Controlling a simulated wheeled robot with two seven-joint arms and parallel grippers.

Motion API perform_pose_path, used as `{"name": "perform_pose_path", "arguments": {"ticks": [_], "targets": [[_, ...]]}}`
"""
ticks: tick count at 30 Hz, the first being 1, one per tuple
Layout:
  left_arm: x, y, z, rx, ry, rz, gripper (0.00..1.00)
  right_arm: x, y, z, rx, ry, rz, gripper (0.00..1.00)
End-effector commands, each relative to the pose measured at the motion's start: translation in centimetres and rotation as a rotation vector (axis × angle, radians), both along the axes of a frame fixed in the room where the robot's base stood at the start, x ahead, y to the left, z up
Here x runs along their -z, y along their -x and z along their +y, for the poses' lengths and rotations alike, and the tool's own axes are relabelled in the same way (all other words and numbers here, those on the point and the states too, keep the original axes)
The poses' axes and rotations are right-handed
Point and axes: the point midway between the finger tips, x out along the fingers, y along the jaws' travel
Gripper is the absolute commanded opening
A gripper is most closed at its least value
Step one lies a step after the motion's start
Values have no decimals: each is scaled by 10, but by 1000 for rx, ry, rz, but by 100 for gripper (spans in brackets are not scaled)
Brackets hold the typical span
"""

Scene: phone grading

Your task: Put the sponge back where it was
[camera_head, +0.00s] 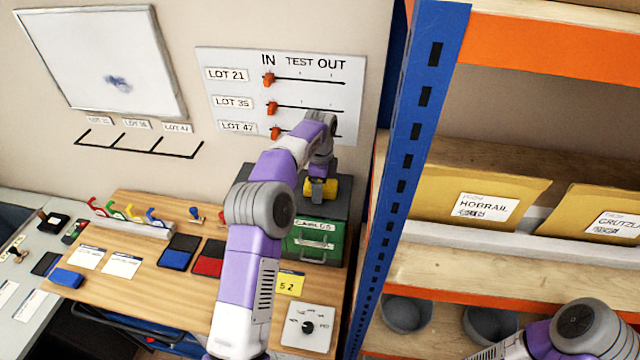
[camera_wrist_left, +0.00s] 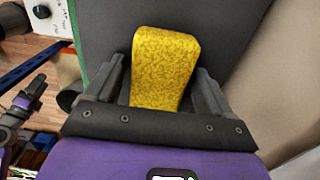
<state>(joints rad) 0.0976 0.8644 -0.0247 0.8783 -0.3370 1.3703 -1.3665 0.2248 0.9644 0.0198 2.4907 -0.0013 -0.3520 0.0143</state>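The yellow sponge (camera_head: 321,189) stands on the dark top of the green cabinet (camera_head: 313,243), below the IN/TEST/OUT board. My left gripper (camera_head: 322,180) reaches down over it. In the left wrist view the sponge (camera_wrist_left: 163,68) is between the two dark fingers (camera_wrist_left: 162,88), with a narrow gap showing on each side, so the gripper looks open around it. The whiteboard (camera_head: 60,60) at the upper left has a blue smudge. My right arm shows at the lower right of the head view; its fingers cannot be made out.
The wooden desk (camera_head: 140,295) holds red and blue pads, cards, a colored-hook rack (camera_head: 130,222) and a dial box (camera_head: 308,328). The blue shelf upright (camera_head: 415,130) stands close to the right of the cabinet. The wall board (camera_head: 300,92) with orange sliders is just behind my left arm.

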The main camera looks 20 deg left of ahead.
Motion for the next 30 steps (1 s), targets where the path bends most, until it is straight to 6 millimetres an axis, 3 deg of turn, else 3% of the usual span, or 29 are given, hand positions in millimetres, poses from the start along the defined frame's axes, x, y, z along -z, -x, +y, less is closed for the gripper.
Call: {"name": "perform_pose_path", "arguments": {"ticks": [11, 21, 30], "targets": [[-4, 0, 0, 0, -1, -2, 90, -1, 0, 0, 0, 0, 0, 76], [-58, -1, 0, 0, 0, -5, 90, -1, 0, 0, 0, 0, 0, 76], [-78, 0, -1, 1, 0, -1, 90, -1, 0, 0, 0, 0, 0, 76]]}}
